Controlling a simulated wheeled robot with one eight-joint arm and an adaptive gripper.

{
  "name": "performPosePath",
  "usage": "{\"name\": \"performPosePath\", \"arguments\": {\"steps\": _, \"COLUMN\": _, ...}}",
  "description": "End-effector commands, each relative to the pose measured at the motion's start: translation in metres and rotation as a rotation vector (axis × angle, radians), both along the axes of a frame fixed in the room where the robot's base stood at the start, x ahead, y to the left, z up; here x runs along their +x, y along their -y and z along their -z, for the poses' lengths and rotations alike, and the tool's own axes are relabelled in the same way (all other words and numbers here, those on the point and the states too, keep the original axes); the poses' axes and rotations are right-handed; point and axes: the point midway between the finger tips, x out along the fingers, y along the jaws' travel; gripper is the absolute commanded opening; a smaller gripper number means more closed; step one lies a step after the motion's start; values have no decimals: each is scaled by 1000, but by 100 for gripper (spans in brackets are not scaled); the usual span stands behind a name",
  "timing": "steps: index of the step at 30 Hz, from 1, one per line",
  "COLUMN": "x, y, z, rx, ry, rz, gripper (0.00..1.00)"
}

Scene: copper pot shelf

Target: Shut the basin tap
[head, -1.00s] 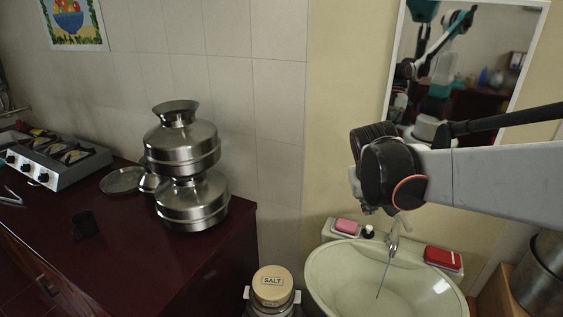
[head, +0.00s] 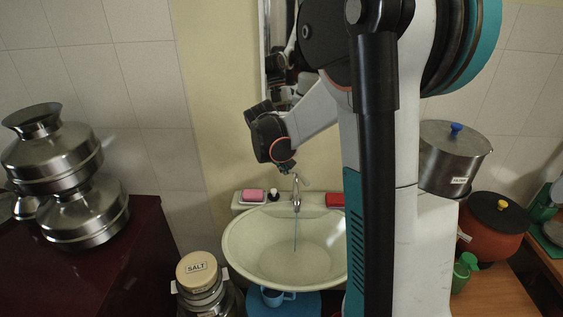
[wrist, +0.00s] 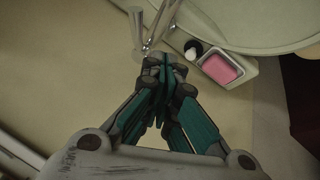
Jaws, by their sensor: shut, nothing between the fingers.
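The chrome tap (head: 296,196) stands at the back rim of the pale green basin (head: 238,262). A thin stream of water (head: 295,232) runs from it into the basin. In the wrist view the tap's metal parts (wrist: 158,22) show just beyond my gripper (wrist: 164,62), near the top edge. The green and grey fingers are shut and empty, close to the tap; I cannot tell whether they touch it. In the head view my dark wrist hangs over the back of the basin and mostly hides the fingers.
A pink soap (head: 253,196), a small dark bottle (head: 273,194) and a red item (head: 335,199) sit on the basin's back ledge. A salt container (head: 197,268) stands left of the basin. A mirror (head: 275,70) hangs behind. Steel pots (head: 75,208) stand on the left counter.

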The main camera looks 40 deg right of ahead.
Motion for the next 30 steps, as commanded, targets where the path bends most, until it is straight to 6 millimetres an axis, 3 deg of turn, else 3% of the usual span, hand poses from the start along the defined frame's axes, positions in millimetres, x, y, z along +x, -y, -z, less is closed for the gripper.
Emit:
{"name": "performPosePath", "arguments": {"steps": 6, "x": 10, "y": 18, "z": 40, "rx": 1, "ry": 2, "rz": 0, "gripper": 0}}
{"name": "performPosePath", "arguments": {"steps": 9, "x": 5, "y": 33, "z": 45, "rx": 1, "ry": 1, "rz": 3, "gripper": 0}}
{"name": "performPosePath", "arguments": {"steps": 16, "x": 1, "y": 49, "z": 54, "rx": 0, "ry": 0, "rz": 0, "gripper": 0}}
{"name": "performPosePath", "arguments": {"steps": 30, "x": -2, "y": 54, "z": 56, "rx": 0, "ry": 0, "rz": 1, "gripper": 0}}
